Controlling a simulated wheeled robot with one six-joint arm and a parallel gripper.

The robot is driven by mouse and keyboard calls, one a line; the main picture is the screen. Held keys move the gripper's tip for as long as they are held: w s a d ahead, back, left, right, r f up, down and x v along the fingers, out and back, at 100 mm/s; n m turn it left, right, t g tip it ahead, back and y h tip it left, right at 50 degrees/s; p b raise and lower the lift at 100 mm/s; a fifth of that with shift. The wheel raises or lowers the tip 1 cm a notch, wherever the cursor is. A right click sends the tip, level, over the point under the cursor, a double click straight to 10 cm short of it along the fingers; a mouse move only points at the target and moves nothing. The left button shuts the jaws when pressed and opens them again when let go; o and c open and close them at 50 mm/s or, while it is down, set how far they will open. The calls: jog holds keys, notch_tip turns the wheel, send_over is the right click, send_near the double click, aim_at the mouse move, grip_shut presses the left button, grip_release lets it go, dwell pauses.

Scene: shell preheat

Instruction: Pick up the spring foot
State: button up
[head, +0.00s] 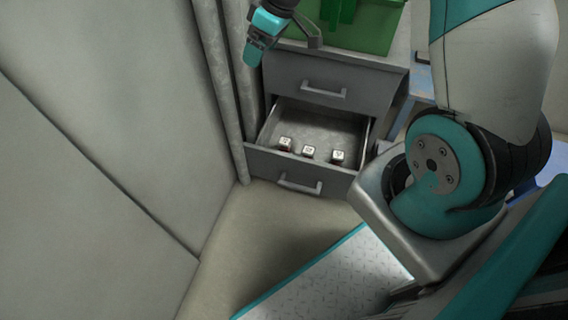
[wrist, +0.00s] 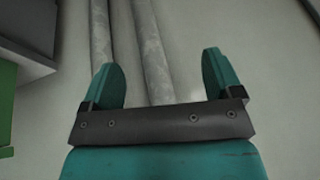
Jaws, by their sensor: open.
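Three small blocks with pale, marked tops lie in the open middle drawer (head: 325,122) of a grey cabinet: a left one (head: 285,143), a middle one (head: 308,152) and a right one (head: 337,156). They are too small for me to tell whether any is the spring foot. My gripper (head: 252,54) is above and left of the drawer in the head view, in front of the wall pipes. In the wrist view my gripper (wrist: 160,68) has its two teal fingers spread with nothing between them. No block shows in the wrist view.
A green bin (head: 362,34) stands on top of the grey cabinet (head: 375,84). Vertical pipes (head: 226,95) run along the wall left of the cabinet. A large pale wall (head: 85,190) fills the left side. The floor (head: 235,225) before the cabinet is clear.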

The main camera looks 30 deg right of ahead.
jog(key=w+d+f+b, duration=0.2)
jog(key=d+f+b, duration=0.3)
jog(key=f, duration=0.7)
jog(key=w+d+f+b, duration=0.2)
jog(key=d+f+b, duration=0.3)
jog(key=f, duration=0.6)
jog(key=t+h+b, duration=0.1)
jog(key=b, duration=0.4)
send_near(286, 141)
jog(key=b+x, duration=0.5)
jog(key=b, duration=0.2)
jog(key=shift+w+a+f+b, duration=0.1)
jog(key=shift+w+f+b, duration=0.2)
jog(key=shift+f, duration=0.2)
jog(key=b+x, duration=0.4)
jog(key=x, duration=0.1)
jog(key=shift+s+f+b, duration=0.1)
jog(key=shift+s+b, duration=0.05)
jog(key=shift+b, duration=0.25)
jog(key=c, duration=1.2)
jog(key=shift+r, duration=0.25)
